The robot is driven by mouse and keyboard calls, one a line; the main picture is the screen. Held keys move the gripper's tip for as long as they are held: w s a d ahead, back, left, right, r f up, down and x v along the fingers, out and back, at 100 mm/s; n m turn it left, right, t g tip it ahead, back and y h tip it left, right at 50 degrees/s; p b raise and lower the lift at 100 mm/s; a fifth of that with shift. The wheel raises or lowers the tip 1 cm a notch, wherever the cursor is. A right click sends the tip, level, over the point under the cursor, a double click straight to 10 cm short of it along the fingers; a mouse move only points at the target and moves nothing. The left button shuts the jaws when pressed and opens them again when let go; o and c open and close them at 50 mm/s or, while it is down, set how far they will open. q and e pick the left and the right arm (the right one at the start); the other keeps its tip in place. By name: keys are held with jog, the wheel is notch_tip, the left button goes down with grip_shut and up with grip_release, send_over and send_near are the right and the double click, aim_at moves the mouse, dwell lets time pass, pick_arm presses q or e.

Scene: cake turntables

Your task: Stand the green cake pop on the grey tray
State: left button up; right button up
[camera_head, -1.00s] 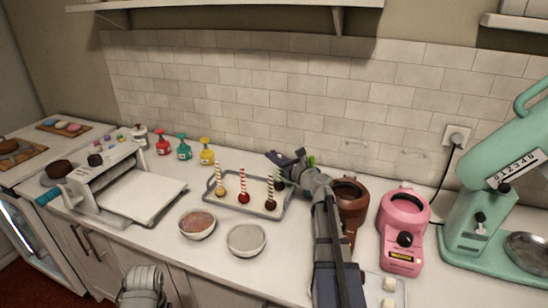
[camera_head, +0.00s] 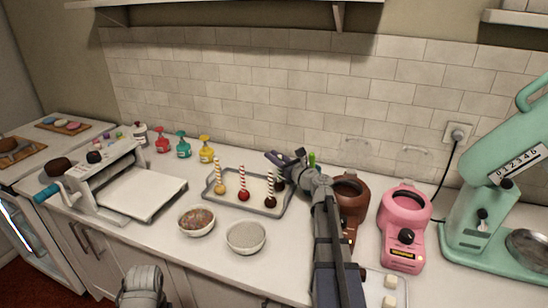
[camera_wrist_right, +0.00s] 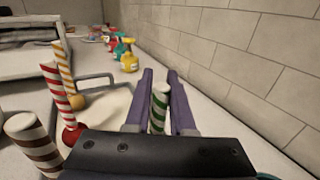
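The green cake pop shows in the right wrist view as a green and white striped stick (camera_wrist_right: 159,108) between the two purple fingers. My right gripper (camera_wrist_right: 160,85) appears shut on that stick. In the head view the right gripper (camera_head: 281,157) is over the back right corner of the grey tray (camera_head: 213,205). A dark ball (camera_head: 279,184) shows just below it; I cannot tell whether it touches the tray. The orange-striped (camera_head: 219,178), red-striped (camera_head: 243,182) and brown-striped (camera_head: 270,190) cake pops stand upright on the tray. My left gripper is not in view.
Two bowls (camera_head: 197,222) (camera_head: 246,238) stand in front of the tray. Brown (camera_head: 350,200) and pink (camera_head: 404,228) machines stand to the right, with a mint mixer (camera_head: 480,225) beyond. Squeeze bottles (camera_head: 206,151) line the wall. A small green thing (camera_head: 311,158) shows behind my right gripper.

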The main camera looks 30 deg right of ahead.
jog(key=o, duration=0.4)
jog(key=shift+r, duration=0.15)
notch_tip(320, 180, up, 10)
jog(key=p, duration=1)
